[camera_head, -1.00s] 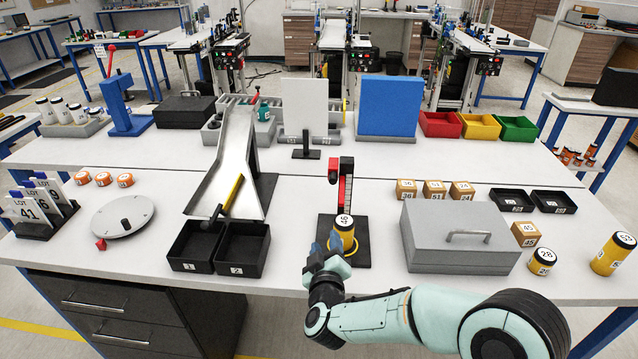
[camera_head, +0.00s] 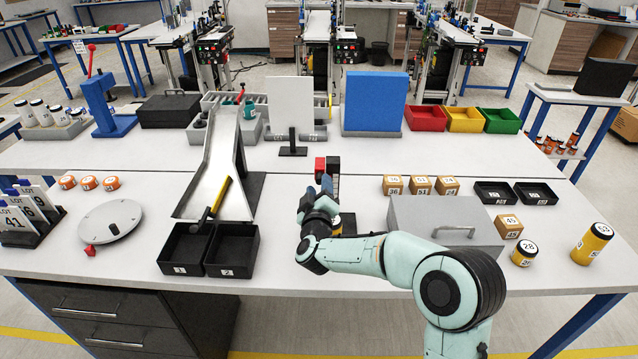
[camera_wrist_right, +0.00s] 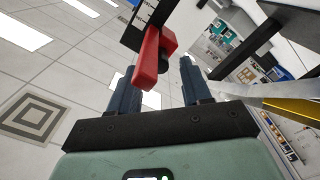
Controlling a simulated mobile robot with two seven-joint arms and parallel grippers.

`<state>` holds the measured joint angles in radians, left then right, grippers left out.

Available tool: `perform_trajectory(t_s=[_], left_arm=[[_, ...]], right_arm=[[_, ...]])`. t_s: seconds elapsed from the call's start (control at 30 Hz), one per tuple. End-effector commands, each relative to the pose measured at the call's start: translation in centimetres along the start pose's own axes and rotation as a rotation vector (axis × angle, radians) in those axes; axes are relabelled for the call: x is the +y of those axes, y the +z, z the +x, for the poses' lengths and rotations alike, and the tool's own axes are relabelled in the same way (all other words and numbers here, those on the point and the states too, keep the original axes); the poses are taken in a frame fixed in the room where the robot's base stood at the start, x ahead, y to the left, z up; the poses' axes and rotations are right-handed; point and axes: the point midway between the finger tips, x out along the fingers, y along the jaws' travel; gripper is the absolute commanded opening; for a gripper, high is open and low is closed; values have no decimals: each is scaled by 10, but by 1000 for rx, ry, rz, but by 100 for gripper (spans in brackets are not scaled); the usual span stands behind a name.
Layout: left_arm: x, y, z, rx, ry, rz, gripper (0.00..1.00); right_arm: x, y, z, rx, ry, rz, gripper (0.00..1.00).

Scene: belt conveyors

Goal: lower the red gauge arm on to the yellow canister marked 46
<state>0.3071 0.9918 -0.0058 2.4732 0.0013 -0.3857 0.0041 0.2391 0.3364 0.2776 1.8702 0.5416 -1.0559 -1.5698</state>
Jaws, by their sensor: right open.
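The red gauge arm (camera_head: 321,167) sticks out at the top of its dark upright post (camera_head: 334,168), raised above the stand. In the right wrist view the red arm (camera_wrist_right: 149,68) lies in the gap between my finger pads, with room on both sides. My right gripper (camera_head: 317,189) is open, close to the red arm in front of the post. The yellow canister marked 46 is mostly hidden behind my gripper; only a bit of yellow (camera_head: 337,221) shows there, and its label is not visible. My left gripper is not in view.
A grey case (camera_head: 430,215) with a handle stands right of the gauge, behind my forearm. A white panel (camera_head: 290,105) stands behind.

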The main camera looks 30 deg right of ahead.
Motion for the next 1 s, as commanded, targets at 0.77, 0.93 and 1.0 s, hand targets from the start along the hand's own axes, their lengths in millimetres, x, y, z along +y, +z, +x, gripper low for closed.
perform_trajectory(t_s=[0.77,0.93,1.0], left_arm=[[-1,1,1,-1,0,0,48],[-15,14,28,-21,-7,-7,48],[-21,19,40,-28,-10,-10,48]], right_arm=[[-4,5,8,-1,-1,-1,0],[-34,35,7,-5,-8,-5,0],[-46,47,7,-5,-7,-6,0]])
